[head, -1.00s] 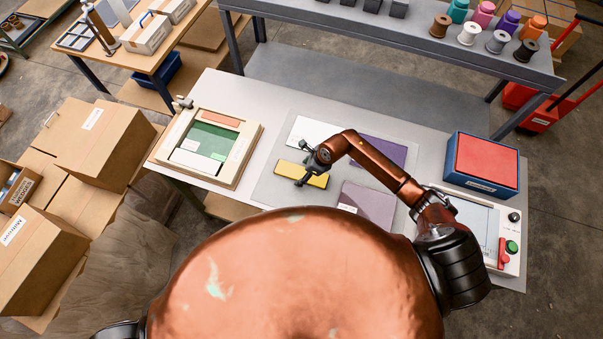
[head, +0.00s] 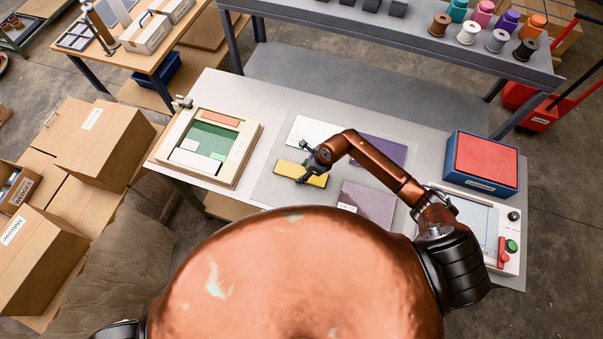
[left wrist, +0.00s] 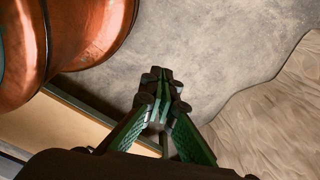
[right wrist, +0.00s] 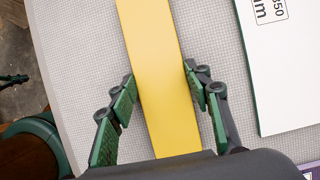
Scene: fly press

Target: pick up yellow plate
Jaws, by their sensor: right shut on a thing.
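The yellow plate (head: 287,168) lies on the grey mat (head: 268,186) on the table, to the left of the purple plates. In the right wrist view the yellow plate (right wrist: 158,70) runs lengthwise between the fingers. My right gripper (head: 304,175) is over the plate, with one finger along each long side; in the right wrist view the gripper (right wrist: 160,80) is shut on it. The plate appears still at mat level. My left gripper (left wrist: 161,76) has its fingertips together, empty, above the floor; it is hidden in the head view.
A white plate (head: 308,131), a purple plate (head: 385,150) and a mauve plate (head: 368,204) share the mat. A framed tray with a green panel (head: 210,138) is at left. A blue box with a red top (head: 487,158) and a control unit (head: 478,218) are at right.

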